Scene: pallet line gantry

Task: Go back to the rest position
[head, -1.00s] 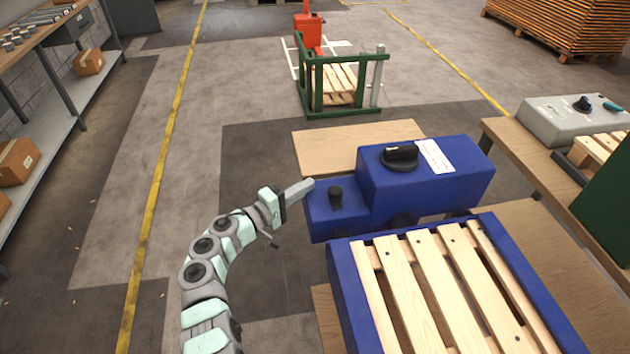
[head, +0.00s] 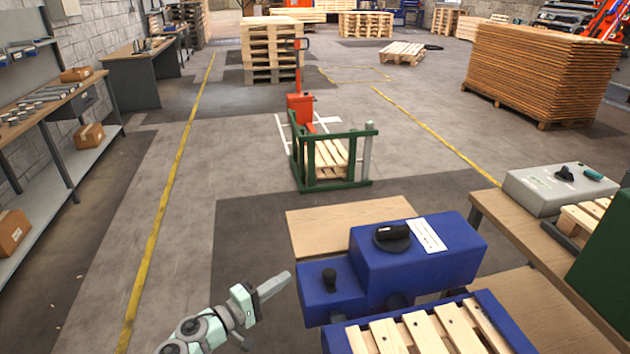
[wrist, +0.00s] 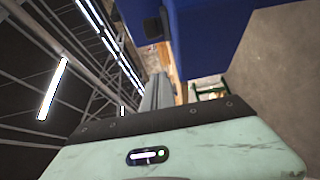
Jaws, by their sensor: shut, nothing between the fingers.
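My gripper (head: 281,284) is at the lower middle of the head view, at the end of my pale green and grey arm. Its fingers are shut and empty. It points up and right, to the left of the blue machine (head: 440,248). A small gap of floor shows between the fingertips and the machine's lower box, which carries a black knob (head: 330,279). In the wrist view the shut grey fingers (wrist: 156,92) point away from the camera, with the blue machine (wrist: 208,30) beside them at upper right.
A black rotary switch (head: 393,236) sits on top of the machine. A slatted wooden pallet (head: 430,335) lies on the blue frame at the front. A bench with a grey control box (head: 555,195) stands at right. Open floor (head: 180,240) lies left of my arm.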

